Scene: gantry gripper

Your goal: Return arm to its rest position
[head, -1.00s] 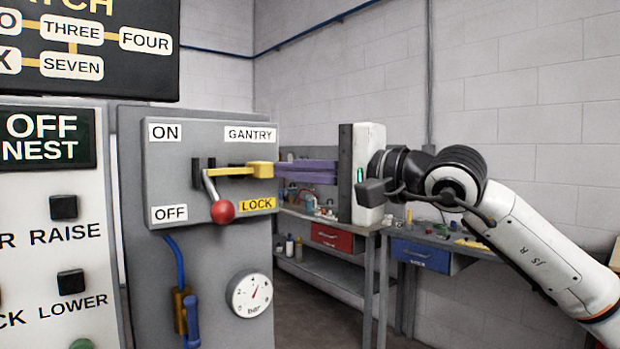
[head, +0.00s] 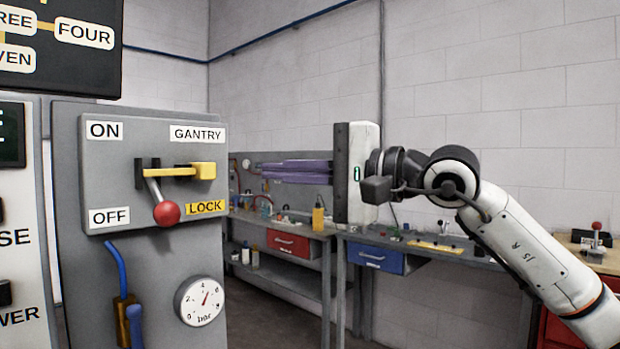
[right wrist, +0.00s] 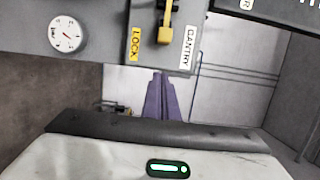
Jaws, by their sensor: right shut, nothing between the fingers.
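My right gripper (head: 265,172) is shut and empty, its purple fingers together and pointing left in the head view. It is to the right of the gantry lock panel (head: 150,205), with a visible gap in the picture between its tips and the yellow lock bar (head: 203,171). The red-knobbed lever (head: 166,213) hangs low, towards OFF. In the right wrist view the shut fingers (right wrist: 158,80) point up towards the panel, below the yellow lock bar (right wrist: 165,34). My left gripper is in neither view.
A pressure gauge (head: 200,301) and blue hose (head: 116,265) are on the grey cabinet. Workbenches with a red drawer (head: 288,243) and a blue drawer (head: 376,260) stand behind my right arm. A red-knobbed device (head: 596,240) is at far right. Open air surrounds the gripper.

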